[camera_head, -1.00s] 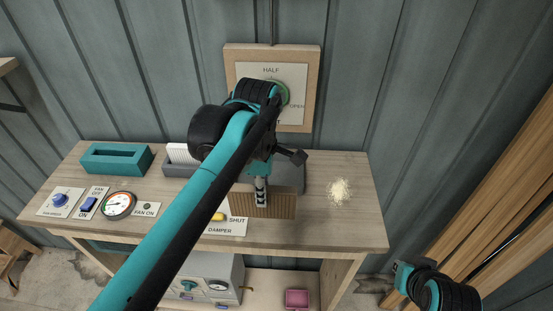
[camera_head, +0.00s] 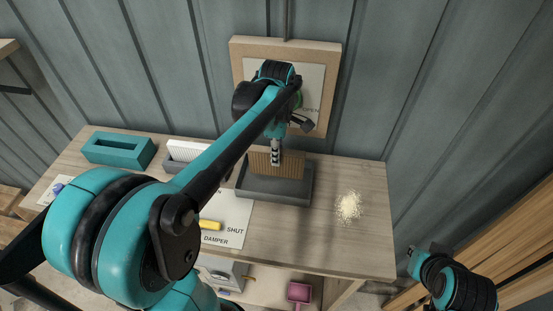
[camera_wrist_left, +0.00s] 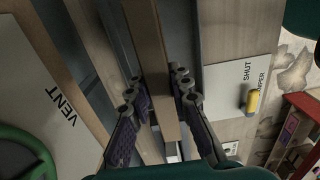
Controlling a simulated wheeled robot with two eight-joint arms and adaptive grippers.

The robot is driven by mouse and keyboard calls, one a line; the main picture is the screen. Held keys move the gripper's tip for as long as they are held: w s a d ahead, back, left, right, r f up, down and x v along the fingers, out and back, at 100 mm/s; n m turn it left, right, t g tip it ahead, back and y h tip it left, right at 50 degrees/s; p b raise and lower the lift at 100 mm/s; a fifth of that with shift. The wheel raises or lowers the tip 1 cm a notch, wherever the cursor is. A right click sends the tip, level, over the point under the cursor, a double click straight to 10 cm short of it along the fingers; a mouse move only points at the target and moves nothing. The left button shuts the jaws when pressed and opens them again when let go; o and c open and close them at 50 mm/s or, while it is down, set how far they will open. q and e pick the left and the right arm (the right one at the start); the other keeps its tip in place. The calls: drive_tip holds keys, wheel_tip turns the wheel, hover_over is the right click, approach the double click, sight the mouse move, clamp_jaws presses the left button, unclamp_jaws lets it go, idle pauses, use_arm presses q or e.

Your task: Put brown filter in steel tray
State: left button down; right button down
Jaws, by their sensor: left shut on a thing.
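The brown filter (camera_head: 290,163) is a pleated upright panel in the head view. My left gripper (camera_head: 276,158) is shut on its upper edge. In the left wrist view the filter (camera_wrist_left: 152,70) runs between the fingers of the left gripper (camera_wrist_left: 163,92). The steel tray (camera_head: 262,188) is a dark grey shallow tray on the bench, and the filter is over its back part. I cannot tell whether the filter's lower edge touches the tray floor. My right gripper (camera_head: 418,255) is at the lower right, away from the bench; its fingers are not clear.
The wooden bench (camera_head: 340,255) carries a teal holder (camera_head: 118,150), a white filter (camera_head: 183,150) in a grey holder, and a pile of pale grains (camera_head: 348,207) right of the tray. A yellow damper handle (camera_head: 211,225) is in front. A framed vent panel (camera_head: 320,90) is behind.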

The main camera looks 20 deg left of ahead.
use_arm(q)
drive_tip(key=shift+w+a+f, duration=0.2)
drive_tip(key=shift+w, duration=0.05)
drive_tip(key=shift+s+f, duration=0.1)
drive_tip(key=shift+f, duration=0.05)
wheel_tip(320, 180, down, 3)
drive_tip(key=shift+s+f+p, duration=0.1)
drive_tip(key=shift+s+p, duration=0.05)
drive_tip(key=shift+p, duration=0.3)
drive_tip(key=shift+w+f, duration=0.2)
drive_tip(key=shift+f, duration=0.1)
drive_tip(key=shift+s, duration=0.15)
drive_tip(key=shift+s+f, duration=0.1)
drive_tip(key=c, duration=1.6)
unclamp_jaws()
drive_tip(key=shift+o, duration=1.2)
